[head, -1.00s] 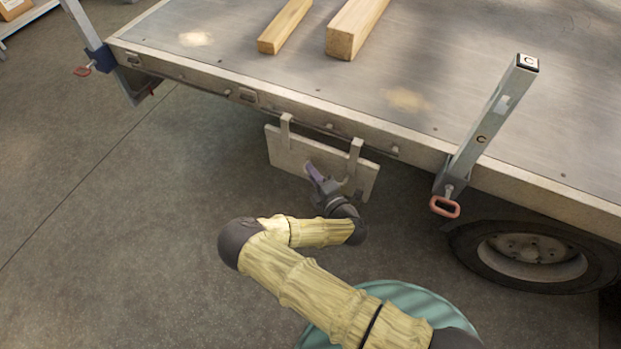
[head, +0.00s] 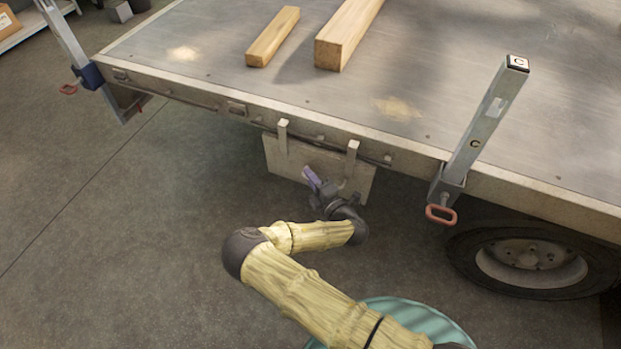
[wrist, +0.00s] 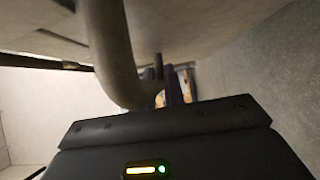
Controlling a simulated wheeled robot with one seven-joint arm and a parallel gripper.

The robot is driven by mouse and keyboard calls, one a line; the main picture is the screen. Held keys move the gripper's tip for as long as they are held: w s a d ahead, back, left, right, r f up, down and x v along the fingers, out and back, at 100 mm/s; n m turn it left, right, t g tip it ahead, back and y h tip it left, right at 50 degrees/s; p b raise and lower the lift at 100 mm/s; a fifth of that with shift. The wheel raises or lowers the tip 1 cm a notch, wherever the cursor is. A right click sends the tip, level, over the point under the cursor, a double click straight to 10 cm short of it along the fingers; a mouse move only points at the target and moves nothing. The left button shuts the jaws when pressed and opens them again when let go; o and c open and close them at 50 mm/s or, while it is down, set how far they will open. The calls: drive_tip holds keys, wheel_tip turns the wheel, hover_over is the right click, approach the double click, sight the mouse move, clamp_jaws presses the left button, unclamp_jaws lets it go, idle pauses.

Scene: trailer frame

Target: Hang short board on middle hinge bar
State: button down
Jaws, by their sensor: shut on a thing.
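The short board (head: 290,158) is a pale flat panel with two upright hook straps on its top, the left strap (head: 282,138) and the right strap (head: 351,158). The hinge bar (head: 305,142) runs thinly along the trailer's side edge. The straps overlap the bar and edge in the head view; I cannot tell whether they are hooked over the bar.
The trailer bed (head: 240,95) carries two timber pieces (head: 272,38) (head: 345,35). A stake marked C (head: 480,125) with a red handle stands right of the board, above a wheel (head: 530,262). Another stake (head: 68,42) stands far left. The floor left of my arm is clear.

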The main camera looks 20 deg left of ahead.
drive_tip(key=shift+f, duration=0.5)
drive_tip(key=c, duration=1.4)
unclamp_jaws()
drive_tip(key=shift+f, duration=0.15)
drive_tip(key=p+v, duration=0.1)
drive_tip(key=v, duration=0.6)
drive_tip(key=shift+d, duration=0.25)
drive_tip(key=shift+s, duration=0.1)
